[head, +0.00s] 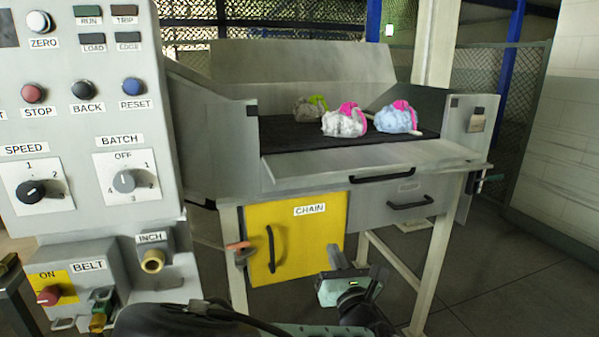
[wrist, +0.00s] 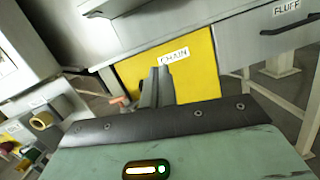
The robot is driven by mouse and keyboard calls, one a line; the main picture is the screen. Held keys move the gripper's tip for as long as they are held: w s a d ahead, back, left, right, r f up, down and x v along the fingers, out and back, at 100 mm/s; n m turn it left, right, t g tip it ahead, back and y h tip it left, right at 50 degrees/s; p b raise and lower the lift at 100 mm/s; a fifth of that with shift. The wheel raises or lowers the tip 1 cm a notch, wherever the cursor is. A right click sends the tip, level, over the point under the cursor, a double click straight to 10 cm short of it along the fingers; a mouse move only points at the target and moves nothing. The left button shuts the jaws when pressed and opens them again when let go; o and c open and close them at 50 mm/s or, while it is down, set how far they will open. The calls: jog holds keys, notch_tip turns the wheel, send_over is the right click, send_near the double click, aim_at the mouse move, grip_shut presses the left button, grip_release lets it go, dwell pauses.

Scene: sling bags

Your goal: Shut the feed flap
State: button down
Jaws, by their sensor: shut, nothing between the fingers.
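The feed flap (head: 370,161) is a grey metal panel at the front of the hopper. It is folded down and outward, lying nearly flat, with a black bar handle (head: 381,174) on its front edge. No label on it is readable. My gripper (head: 336,256) is below the flap, in front of the yellow CHAIN door, and apart from the flap. In the wrist view my gripper's fingers (wrist: 159,72) are together and empty, pointing toward the yellow door.
The yellow CHAIN door (head: 305,255) is shut, with a red lever (head: 238,247) beside it. A grey FLUFF drawer (head: 425,192) sits under the flap. Several sling bags (head: 344,121) lie on the dark belt (head: 285,134). A control panel (head: 85,110) stands at left. The floor at right is clear.

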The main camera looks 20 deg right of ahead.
jog(key=w+a+r+n+y+p, duration=0.1)
jog(key=w+r+p, duration=0.1)
jog(key=w+r, duration=0.2)
jog(key=w+a+r+n+t+p, duration=0.1)
jog(key=w+r+p, duration=0.2)
jog(key=w+r, duration=0.2)
jog(key=shift+w+a+r+n+y, duration=0.15)
jog(key=shift+w+r+n+y, duration=0.2)
jog(key=shift+r, duration=0.25)
